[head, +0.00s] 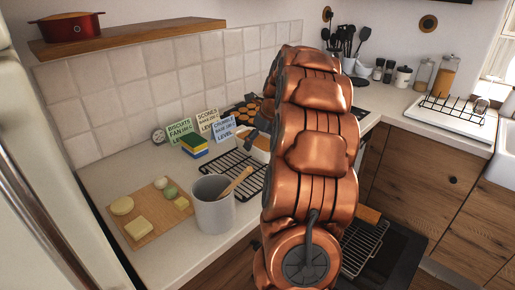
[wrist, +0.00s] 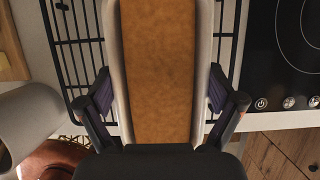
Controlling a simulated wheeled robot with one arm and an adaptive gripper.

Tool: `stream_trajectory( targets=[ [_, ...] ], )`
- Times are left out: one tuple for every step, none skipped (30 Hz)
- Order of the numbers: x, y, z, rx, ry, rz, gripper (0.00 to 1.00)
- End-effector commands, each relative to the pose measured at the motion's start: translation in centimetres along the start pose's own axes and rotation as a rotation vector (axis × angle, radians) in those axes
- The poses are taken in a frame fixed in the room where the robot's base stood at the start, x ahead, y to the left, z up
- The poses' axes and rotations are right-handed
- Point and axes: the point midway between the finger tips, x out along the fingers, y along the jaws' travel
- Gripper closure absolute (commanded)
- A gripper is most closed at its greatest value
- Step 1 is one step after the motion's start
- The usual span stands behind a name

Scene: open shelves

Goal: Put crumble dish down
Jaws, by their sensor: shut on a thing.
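The crumble dish (wrist: 157,70) is a long pale dish with a brown-orange top. It fills the middle of the wrist view, over a black wire rack (wrist: 77,40). My gripper (wrist: 162,100) is shut on the dish, one dark finger against each long side. In the head view a small part of the dish (head: 259,152) shows left of my copper arm, by the wire rack (head: 233,174) on the counter. My arm hides most of the dish and gripper there. I cannot tell whether the dish touches the rack.
A grey pot (head: 213,207) with a wooden spoon stands in front of the rack. A wooden board (head: 150,222) with food lies left. Label cards (head: 183,132) and a sponge (head: 194,146) stand behind. The black hob (wrist: 285,50) is right of the rack.

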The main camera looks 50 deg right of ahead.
Motion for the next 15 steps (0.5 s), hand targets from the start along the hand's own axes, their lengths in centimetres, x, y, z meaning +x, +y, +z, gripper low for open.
stream_trajectory(
  targets=[
    [0.0,-0.1,0.2,-0.001,-0.001,-0.001,0.71],
    [0.1,-0.1,0.4,-0.001,-0.001,-0.001,0.71],
    [0.2,-0.1,0.6,-0.001,0.000,0.000,0.71],
    [0.3,-0.1,0.7,-0.001,0.000,0.000,0.71],
    [0.5,-0.1,0.5,0.000,0.000,0.001,0.71],
    [0.8,-0.1,0.4,0.000,-0.001,0.000,0.71],
    [1.0,-0.1,0.3,0.001,-0.001,0.000,0.71],
    [1.3,-0.1,0.2,0.001,-0.001,0.001,0.71],
    [1.7,-0.1,0.0,0.001,0.001,0.003,0.71],
    [1.9,0.0,-0.2,0.001,0.002,0.004,0.71],
    [2.3,0.0,-0.3,0.001,0.002,0.005,0.71],
    [2.7,0.0,-0.5,0.001,0.002,0.003,0.71],
    [2.9,-0.1,-0.5,0.000,0.001,0.002,0.71],
    [3.1,-0.1,-0.6,0.000,0.000,0.000,0.71],
    [3.3,-0.1,-0.7,-0.001,-0.001,-0.001,0.71]
  ],
)
